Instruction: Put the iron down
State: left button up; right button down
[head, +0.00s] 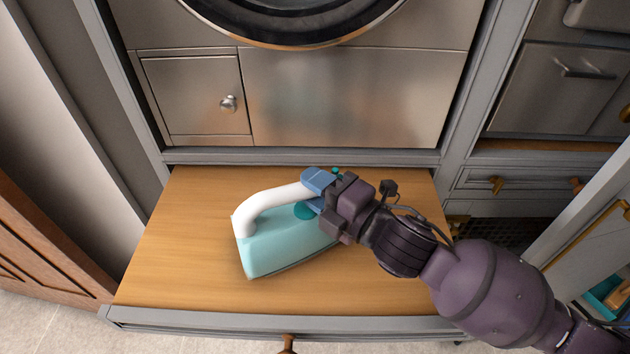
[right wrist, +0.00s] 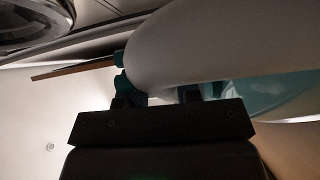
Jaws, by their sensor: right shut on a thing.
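The iron (head: 282,246) has a teal body and a white arched handle (head: 267,203). In the head view it is over the wooden pull-out shelf (head: 190,270), left of my right gripper. My right gripper (head: 314,190) has blue fingers and is shut on the handle's right end. The iron's base looks at or just above the shelf; I cannot tell whether it touches. In the right wrist view the white handle (right wrist: 215,45) fills the upper right, with part of the teal body (right wrist: 270,95) behind it. My left gripper is not in view.
A front-loading machine with a round door (head: 290,20) and a small knobbed hatch (head: 195,95) stands behind the shelf. Bare shelf surface lies left and in front of the iron. The shelf's grey front edge (head: 200,320) is near. Cabinets and drawers (head: 540,180) stand at right.

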jog(key=shift+r, duration=0.15)
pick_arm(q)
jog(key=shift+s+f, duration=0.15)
pick_arm(e)
jog(key=c, duration=0.8)
grip_release()
jog(key=shift+f, duration=0.25)
jog(key=shift+s+d+r, duration=0.15)
jog(key=shift+s+d, duration=0.15)
jog(key=shift+d, duration=0.1)
pick_arm(q)
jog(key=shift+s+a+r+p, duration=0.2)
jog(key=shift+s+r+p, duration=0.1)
jog(key=shift+p, duration=0.6)
pick_arm(e)
jog(key=v, duration=1.1)
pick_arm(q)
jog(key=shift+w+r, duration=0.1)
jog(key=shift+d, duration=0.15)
pick_arm(e)
jog(key=shift+s, duration=0.1)
